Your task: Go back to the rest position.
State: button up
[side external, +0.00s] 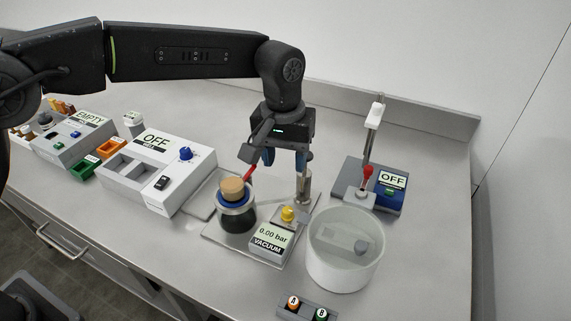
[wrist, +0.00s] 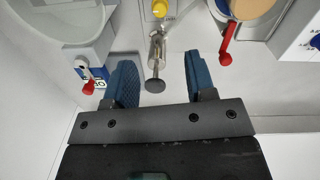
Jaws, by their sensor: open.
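My gripper (side external: 284,158) hangs from my arm above the middle of the bench, behind the vacuum station. Its two blue fingers are apart and nothing is between them. In the wrist view my gripper (wrist: 162,82) also shows open, with a metal post with a dark round end (wrist: 156,66) seen beyond the gap. A dark vessel with a blue ring (side external: 237,220) and a tan stopper (side external: 232,188) stands just left of my gripper. A red lever (side external: 248,175) sticks up beside the stopper and shows in the wrist view (wrist: 227,45).
A vacuum display (side external: 270,240) reads 0.00 bar. A clear round tank (side external: 345,250) stands at the right, before a blue unit (side external: 384,196) marked OFF with a tall post. A white heater box (side external: 150,175) marked OFF is left. Buttons A and B (side external: 307,308) sit in front.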

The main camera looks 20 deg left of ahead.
dwell(0.4)
jog(key=s+a+r+t, duration=0.1)
jog(key=s+a+r, duration=0.35)
jog(key=a, duration=0.35)
jog(key=s+a+r+t, duration=0.2)
jog(key=s+a+r, duration=0.2)
jog(key=a+r, duration=0.25)
jog(key=s+a+f+t, duration=0.1)
jog(key=s+a+f, duration=0.1)
jog(key=s+a, duration=0.3)
jog(key=s+a+f+m+t, duration=0.1)
jog(key=s+a, duration=0.4)
jog(key=s, duration=0.6)
jog(key=shift+s+a+f+m+t, duration=0.25)
jog(key=shift+a+f+m+t, duration=0.1)
jog(key=shift+f, duration=0.1)
